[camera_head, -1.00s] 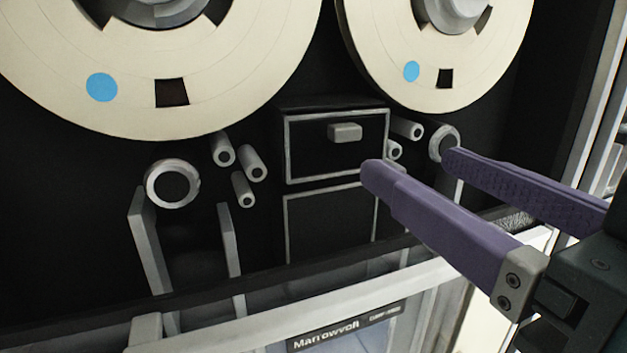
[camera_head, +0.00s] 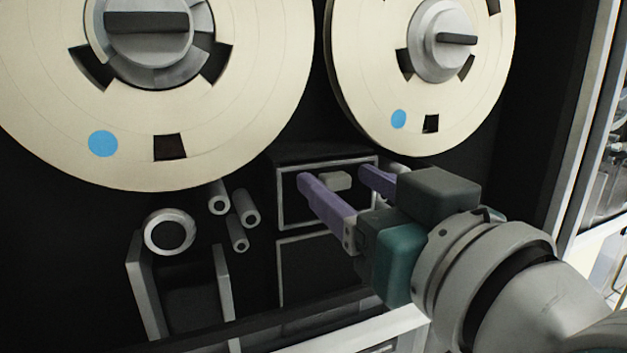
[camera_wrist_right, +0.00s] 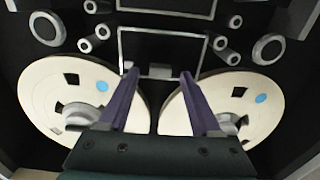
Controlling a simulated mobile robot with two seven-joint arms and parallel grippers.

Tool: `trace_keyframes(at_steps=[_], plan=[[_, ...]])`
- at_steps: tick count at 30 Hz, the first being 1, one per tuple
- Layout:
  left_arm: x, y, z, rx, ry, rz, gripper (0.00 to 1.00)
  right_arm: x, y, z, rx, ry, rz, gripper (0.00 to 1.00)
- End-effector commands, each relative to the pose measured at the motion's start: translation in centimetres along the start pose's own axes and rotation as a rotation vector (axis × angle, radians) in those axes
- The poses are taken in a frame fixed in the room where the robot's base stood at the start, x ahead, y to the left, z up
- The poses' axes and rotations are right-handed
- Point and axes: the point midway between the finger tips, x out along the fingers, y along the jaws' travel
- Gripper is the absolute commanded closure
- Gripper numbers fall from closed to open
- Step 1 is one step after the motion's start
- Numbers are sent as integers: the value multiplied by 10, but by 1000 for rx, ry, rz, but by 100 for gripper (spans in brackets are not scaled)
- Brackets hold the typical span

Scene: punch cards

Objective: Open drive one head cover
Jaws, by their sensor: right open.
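The head cover (camera_head: 290,212) is a black box face with a pale grey outline, below and between the two tape reels; it looks closed. Its small grey knob (camera_head: 335,181) sits near the top of the face. My right gripper (camera_head: 334,178) is open, with one purple finger on each side of the knob. In the right wrist view, which shows the scene upside down, the knob (camera_wrist_right: 160,71) lies between the open fingertips (camera_wrist_right: 158,74). I cannot tell whether either finger touches it. My left gripper is not in view.
Two large cream reels, a left one (camera_head: 240,110) and a right one (camera_head: 455,115), hang above the cover. Several grey rollers and a ring (camera_head: 170,232) stand to its left. A second outlined panel (camera_head: 310,265) is below. The cabinet's frame edge (camera_head: 575,150) is at the right.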

Motion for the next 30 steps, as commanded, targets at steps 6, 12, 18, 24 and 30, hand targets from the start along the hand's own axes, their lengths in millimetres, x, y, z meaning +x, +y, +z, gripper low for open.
trace_keyframes(at_steps=[6,12,18,24,30], plan=[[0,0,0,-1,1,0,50,0,0,0,0,0,0,55],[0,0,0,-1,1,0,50,0,0,0,0,0,0,78],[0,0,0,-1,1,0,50,0,0,0,0,0,0,100],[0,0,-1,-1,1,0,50,0,0,0,0,0,0,100],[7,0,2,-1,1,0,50,-1,0,4,-1,18,0,100]])
